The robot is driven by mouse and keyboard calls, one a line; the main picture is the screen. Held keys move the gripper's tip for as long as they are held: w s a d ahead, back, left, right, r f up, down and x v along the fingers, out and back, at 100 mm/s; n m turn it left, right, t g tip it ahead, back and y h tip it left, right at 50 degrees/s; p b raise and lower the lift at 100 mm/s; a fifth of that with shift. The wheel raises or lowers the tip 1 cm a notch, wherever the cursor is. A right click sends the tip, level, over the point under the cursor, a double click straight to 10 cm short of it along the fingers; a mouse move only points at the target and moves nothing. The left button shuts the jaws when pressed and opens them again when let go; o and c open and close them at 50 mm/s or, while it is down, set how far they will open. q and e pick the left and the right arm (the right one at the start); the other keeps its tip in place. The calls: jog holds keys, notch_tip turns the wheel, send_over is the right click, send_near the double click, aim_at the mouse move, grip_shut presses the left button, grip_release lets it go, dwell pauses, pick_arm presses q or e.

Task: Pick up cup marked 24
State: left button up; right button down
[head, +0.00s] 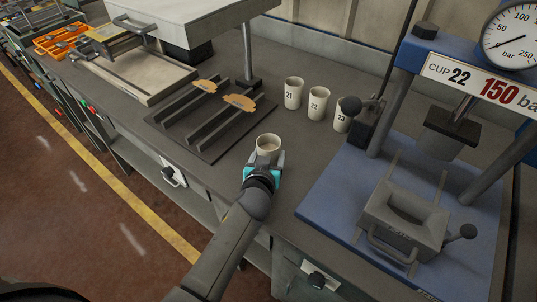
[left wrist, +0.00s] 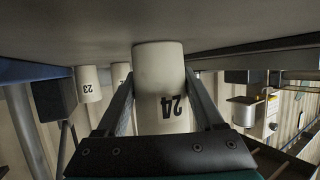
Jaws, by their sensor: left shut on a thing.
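The cup marked 24 (left wrist: 158,65) is cream coloured and sits between the two fingers of my left gripper (left wrist: 160,95), its number upside down in the left wrist view. In the head view the cup (head: 269,143) is upright at the front of the grey bench, with its open top showing and its number hidden. My left gripper (head: 264,163) is shut on its near side. I cannot tell whether the cup's base touches the bench. My right gripper is not in view.
Cups 21 (head: 293,94), 22 (head: 318,104) and 23 (head: 340,122) stand behind to the right. A blue press (head: 330,205) with a lever (head: 350,106) and gauge (head: 515,35) stands right. Its sign reads CUP 22, 150 bar.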

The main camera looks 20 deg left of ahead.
pick_arm(q)
jog(key=shift+c, duration=1.4)
jog(key=shift+r, duration=0.2)
jog(key=shift+r+p, duration=0.55)
jog(key=shift+r, duration=0.45)
notch_tip(320, 180, up, 18)
jog(key=p, duration=0.5)
jog(key=shift+f, duration=0.25)
